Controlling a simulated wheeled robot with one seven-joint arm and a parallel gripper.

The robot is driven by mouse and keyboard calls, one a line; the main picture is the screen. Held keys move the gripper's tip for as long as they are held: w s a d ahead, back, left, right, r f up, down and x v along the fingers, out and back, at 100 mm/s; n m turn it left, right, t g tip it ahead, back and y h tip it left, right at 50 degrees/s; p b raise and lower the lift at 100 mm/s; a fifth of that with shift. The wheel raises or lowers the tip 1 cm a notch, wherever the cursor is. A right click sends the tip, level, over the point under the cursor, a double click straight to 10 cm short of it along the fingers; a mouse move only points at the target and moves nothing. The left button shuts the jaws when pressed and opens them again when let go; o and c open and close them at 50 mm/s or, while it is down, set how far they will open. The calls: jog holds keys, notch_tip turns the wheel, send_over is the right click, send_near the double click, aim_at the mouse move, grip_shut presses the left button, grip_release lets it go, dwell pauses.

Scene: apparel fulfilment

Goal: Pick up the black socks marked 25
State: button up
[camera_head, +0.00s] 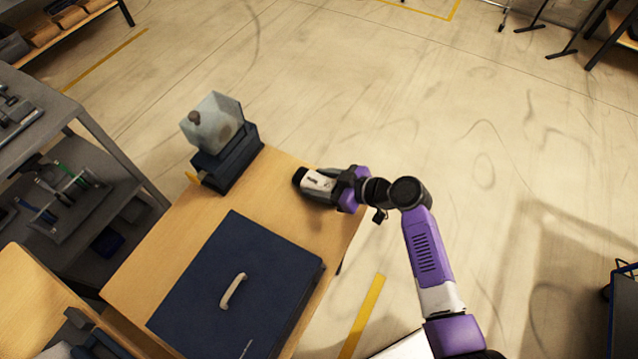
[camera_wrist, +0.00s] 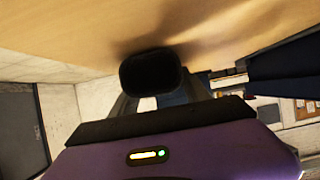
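My gripper (camera_head: 321,185) is over the right edge of the wooden table and points left. Its fingers are closed around a dark, rounded bundle, the black socks (camera_head: 300,177), whose end sticks out past the fingertips. In the wrist view the black socks (camera_wrist: 150,72) sit between the grey fingers of my gripper (camera_wrist: 152,98), held close to the tabletop, with a shadow beside them. The number 25 cannot be read in either view, and most of the bundle is hidden by the fingers.
A dark blue box with a pale handle (camera_head: 234,290) lies on the wooden table (camera_head: 165,245). A dark stand with a translucent block (camera_head: 214,122) is at the table's far corner. Grey shelving (camera_head: 115,150) stands left. Open floor lies to the right.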

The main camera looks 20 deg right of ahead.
jog(key=c, duration=0.9)
jog(key=shift+o, duration=0.2)
jog(key=shift+r, duration=0.15)
